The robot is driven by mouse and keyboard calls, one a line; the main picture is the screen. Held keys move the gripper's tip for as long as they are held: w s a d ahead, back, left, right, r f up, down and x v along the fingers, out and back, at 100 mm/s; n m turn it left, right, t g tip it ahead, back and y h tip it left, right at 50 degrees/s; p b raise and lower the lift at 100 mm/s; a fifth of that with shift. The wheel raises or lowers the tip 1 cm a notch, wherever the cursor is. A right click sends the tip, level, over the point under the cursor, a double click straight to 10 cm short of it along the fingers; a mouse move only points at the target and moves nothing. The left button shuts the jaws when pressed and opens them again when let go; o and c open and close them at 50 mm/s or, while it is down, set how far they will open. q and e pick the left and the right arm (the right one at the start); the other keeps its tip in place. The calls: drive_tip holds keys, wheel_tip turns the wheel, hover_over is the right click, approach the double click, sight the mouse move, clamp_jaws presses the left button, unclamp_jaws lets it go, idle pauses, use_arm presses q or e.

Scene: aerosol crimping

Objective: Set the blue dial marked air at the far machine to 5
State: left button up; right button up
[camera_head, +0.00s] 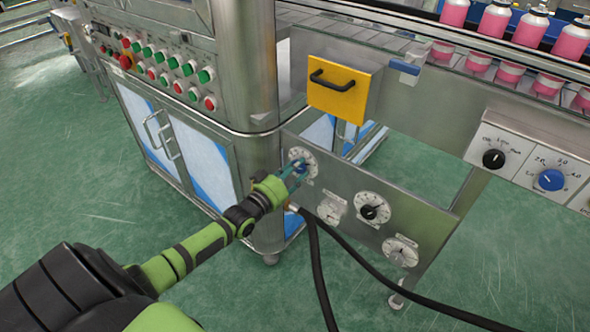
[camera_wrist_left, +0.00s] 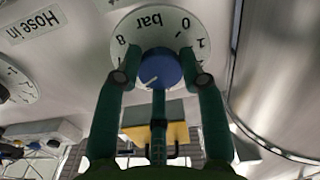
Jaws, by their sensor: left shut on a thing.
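The blue dial (camera_wrist_left: 160,68) sits at the middle of a round white scale (camera_wrist_left: 190,28) that reads upside down, with "bar", 0 and 8 legible, in the left wrist view. A pale pointer line on the knob points to the lower left of that picture. My left gripper (camera_wrist_left: 161,78) has its green fingers on either side of the knob, shut on it. In the head view my left gripper (camera_head: 297,172) reaches the dial at the upper left of the low metal panel (camera_head: 345,181), and its fingers partly cover the knob. My right gripper is not in view.
A black-knobbed dial (camera_head: 370,212) and pale dials (camera_head: 331,209) share the panel. Black hoses (camera_head: 318,270) hang below. Another blue knob (camera_head: 551,180) and a black knob (camera_head: 494,158) are at right. A button console (camera_head: 165,68) stands left.

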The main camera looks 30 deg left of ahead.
use_arm(q)
drive_tip(key=n, duration=0.2)
drive_tip(key=shift+f+n, duration=0.15)
drive_tip(key=shift+n, duration=0.25)
drive_tip(key=shift+d+n, duration=0.1)
drive_tip(key=shift+n, duration=1.3)
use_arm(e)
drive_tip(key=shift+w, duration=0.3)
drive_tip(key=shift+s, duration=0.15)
use_arm(q)
drive_tip(key=shift+s+f, duration=0.1)
drive_tip(key=o, duration=1.2)
drive_tip(key=shift+c, duration=0.2)
drive_tip(key=s+a, duration=0.1)
drive_tip(key=s, duration=1.1)
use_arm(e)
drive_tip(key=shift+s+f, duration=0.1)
use_arm(q)
drive_tip(key=shift+w, duration=0.1)
